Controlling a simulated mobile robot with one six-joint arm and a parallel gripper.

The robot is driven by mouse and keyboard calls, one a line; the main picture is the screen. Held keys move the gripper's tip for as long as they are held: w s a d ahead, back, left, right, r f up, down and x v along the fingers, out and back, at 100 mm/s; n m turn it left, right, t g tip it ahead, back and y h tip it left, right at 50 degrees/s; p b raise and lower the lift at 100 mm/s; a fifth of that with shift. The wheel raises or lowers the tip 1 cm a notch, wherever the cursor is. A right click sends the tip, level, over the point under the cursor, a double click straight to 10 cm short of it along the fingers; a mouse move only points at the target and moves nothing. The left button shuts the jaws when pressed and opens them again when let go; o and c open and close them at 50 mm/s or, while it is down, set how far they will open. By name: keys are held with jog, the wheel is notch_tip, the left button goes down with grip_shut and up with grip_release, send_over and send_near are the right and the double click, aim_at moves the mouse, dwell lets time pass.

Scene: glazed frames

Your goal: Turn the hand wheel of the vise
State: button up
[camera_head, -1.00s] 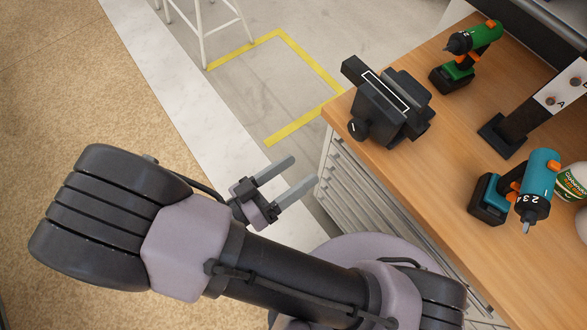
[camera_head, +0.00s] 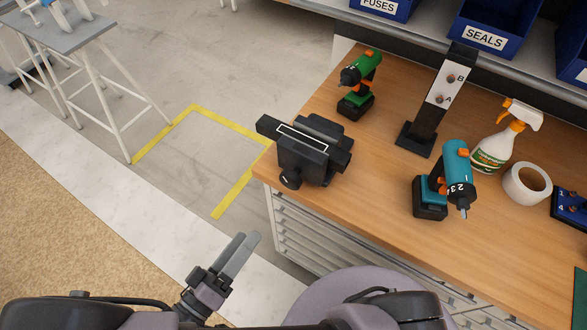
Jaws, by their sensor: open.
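The dark vise (camera_head: 312,150) stands at the left front corner of the wooden workbench. Its round black hand wheel (camera_head: 290,179) sits low on the side facing the bench's front edge. My gripper (camera_head: 245,254) is open and empty, in front of and below the bench corner. It is well apart from the hand wheel and points up towards the vise. Its two fingers nearly overlap in this view.
On the workbench (camera_head: 374,180) are a green drill (camera_head: 361,82) behind the vise and a teal drill (camera_head: 450,180) to its right. A black post (camera_head: 430,105), a spray bottle (camera_head: 500,140) and a tape roll (camera_head: 527,183) stand further right. Drawers (camera_head: 305,238) lie below. A stool (camera_head: 85,60) stands far left.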

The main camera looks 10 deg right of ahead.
jog(key=n, duration=2.4)
send_near(288, 184)
jog(key=shift+g+h, duration=0.4)
jog(key=x, duration=0.9)
jog(key=shift+w+a+r, duration=0.1)
jog(key=shift+w+a, duration=0.1)
jog(key=shift+a, duration=0.05)
jog(key=shift+c, duration=0.3)
jog(key=c, duration=1.3)
